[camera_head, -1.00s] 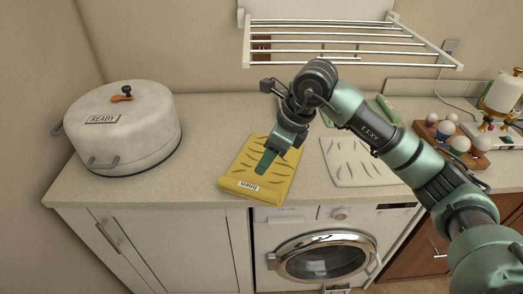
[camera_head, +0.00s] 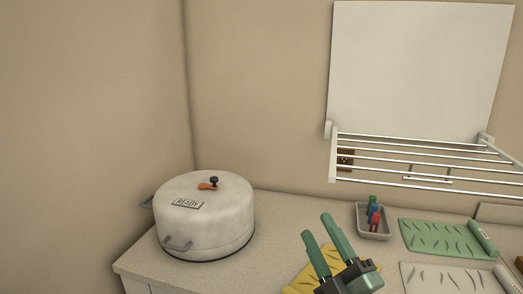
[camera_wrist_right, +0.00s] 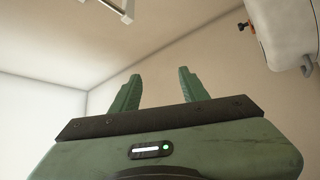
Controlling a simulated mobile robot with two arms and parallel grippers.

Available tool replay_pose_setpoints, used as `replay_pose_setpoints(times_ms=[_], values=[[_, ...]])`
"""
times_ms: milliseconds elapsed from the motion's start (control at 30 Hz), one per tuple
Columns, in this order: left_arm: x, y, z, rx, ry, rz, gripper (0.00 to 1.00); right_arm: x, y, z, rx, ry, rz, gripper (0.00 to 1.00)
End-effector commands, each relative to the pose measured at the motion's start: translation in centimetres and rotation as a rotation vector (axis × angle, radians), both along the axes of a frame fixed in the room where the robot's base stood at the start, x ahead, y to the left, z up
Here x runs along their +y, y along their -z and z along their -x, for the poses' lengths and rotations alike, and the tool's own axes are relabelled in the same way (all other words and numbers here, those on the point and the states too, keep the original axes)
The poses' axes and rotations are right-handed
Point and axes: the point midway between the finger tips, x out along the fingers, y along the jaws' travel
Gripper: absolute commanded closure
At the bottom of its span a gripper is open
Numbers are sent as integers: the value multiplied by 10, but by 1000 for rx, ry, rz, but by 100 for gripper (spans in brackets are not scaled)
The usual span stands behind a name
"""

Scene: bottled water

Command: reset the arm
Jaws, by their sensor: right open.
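My right gripper (camera_head: 327,243) is at the bottom of the head view, with its two green fingers apart and pointing up. It is empty and hides part of the yellow packet (camera_head: 305,277) on the counter behind it. In the right wrist view the fingers of my right gripper (camera_wrist_right: 156,90) are spread, with only wall and ceiling between them. My left gripper is not in view.
A white pot labelled READY (camera_head: 205,218) stands on the counter (camera_head: 275,212) at left. A small tray (camera_head: 374,222), a green mat (camera_head: 440,238) and a white mat (camera_head: 445,280) lie at right. A wall rack (camera_head: 420,160) overhangs the counter.

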Motion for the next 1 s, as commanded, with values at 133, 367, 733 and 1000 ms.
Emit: replay_pose_setpoints(times_ms=[133, 367, 733, 1000], values=[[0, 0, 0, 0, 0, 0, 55, -65, 96, 5, 418, 210, -295, 55], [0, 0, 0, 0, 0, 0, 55, -107, 241, 82, 1004, 455, -567, 55], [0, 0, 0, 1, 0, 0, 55, -100, 336, 216, 1566, 633, -709, 55], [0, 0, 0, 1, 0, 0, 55, -90, 382, 260, 1767, 687, -726, 55]])
